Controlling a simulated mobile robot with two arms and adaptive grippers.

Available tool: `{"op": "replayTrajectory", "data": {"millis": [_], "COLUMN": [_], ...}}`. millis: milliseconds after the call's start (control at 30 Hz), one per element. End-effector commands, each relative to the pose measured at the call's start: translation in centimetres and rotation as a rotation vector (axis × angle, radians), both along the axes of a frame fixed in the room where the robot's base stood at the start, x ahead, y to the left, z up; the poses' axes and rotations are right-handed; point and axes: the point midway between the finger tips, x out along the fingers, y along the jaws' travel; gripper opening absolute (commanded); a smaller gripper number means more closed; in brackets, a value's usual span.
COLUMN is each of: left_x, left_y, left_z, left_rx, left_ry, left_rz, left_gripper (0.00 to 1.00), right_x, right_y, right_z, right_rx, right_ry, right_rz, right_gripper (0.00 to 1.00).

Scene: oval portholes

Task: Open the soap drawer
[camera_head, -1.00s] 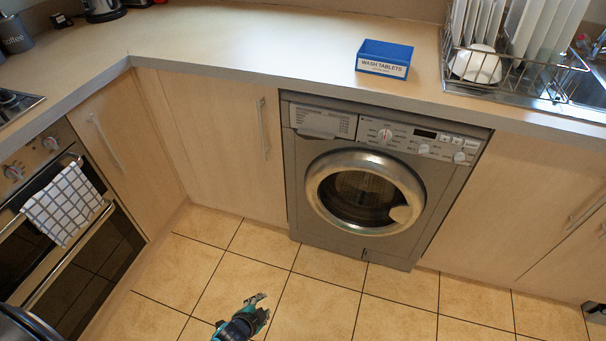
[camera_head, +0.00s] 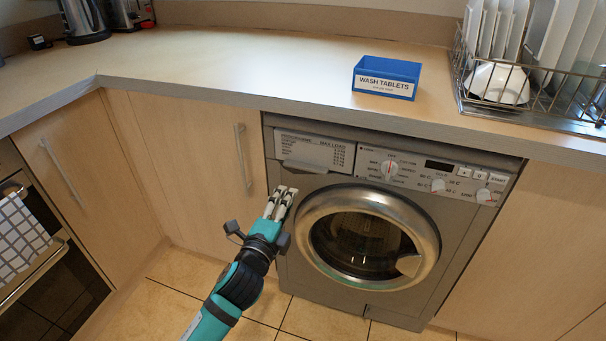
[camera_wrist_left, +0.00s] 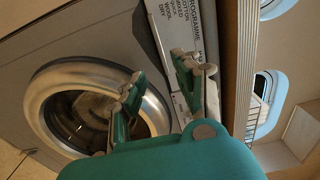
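The soap drawer (camera_head: 314,151) is the labelled panel at the top left of the grey washing machine (camera_head: 285,240). It looks shut, flush with the machine's front, with a handle recess along its lower edge. My left gripper (camera_head: 283,190) is in front of the machine's left side, just below and left of the drawer, pointing up. The left wrist view shows its two fingers (camera_wrist_left: 160,72) apart with nothing between them. The drawer's printed label (camera_wrist_left: 187,45) lies beyond the fingertips there, partly hidden by one finger. The right gripper is not in view.
The round door (camera_head: 419,212) of the machine is shut, to the right of my left gripper. The worktop edge (camera_head: 215,101) overhangs above. A blue wash tablets box (camera_head: 386,78) and a dish rack (camera_head: 580,125) stand on top. A cupboard handle (camera_head: 240,153) is at left.

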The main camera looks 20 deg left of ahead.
Motion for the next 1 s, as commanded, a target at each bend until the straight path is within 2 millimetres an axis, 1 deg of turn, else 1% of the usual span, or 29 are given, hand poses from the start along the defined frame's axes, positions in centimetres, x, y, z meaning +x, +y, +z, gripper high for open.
{"op": "replayTrajectory", "data": {"millis": [33,267,433,500,600,700,967,1000], "left_x": [1.3,6.3,9.4,10.3,11.3,11.8,11.9,11.9], "left_y": [0.0,-0.2,-0.3,-0.4,-0.4,-0.4,-0.5,-0.5], "left_z": [0.0,-0.1,-0.1,-0.1,-0.1,-0.1,-0.1,-0.1], "left_rx": [0.001,-0.001,-0.002,-0.002,-0.002,-0.002,-0.002,-0.002], "left_ry": [-0.003,-0.002,-0.001,0.0,0.0,0.001,0.001,0.001], "left_rz": [0.001,0.0,0.0,0.0,-0.001,-0.001,-0.001,-0.001], "left_gripper": [0.33,0.33,0.33,0.33,0.33,0.33,0.33,0.31], "right_x": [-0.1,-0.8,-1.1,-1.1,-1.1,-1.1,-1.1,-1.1], "right_y": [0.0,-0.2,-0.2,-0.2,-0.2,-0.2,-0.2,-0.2], "right_z": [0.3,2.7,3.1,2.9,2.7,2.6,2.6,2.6], "right_rx": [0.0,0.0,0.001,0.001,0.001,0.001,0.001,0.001], "right_ry": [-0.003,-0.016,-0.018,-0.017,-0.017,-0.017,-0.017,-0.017], "right_rz": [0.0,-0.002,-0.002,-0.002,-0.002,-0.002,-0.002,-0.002], "right_gripper": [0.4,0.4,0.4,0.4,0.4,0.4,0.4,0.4]}}
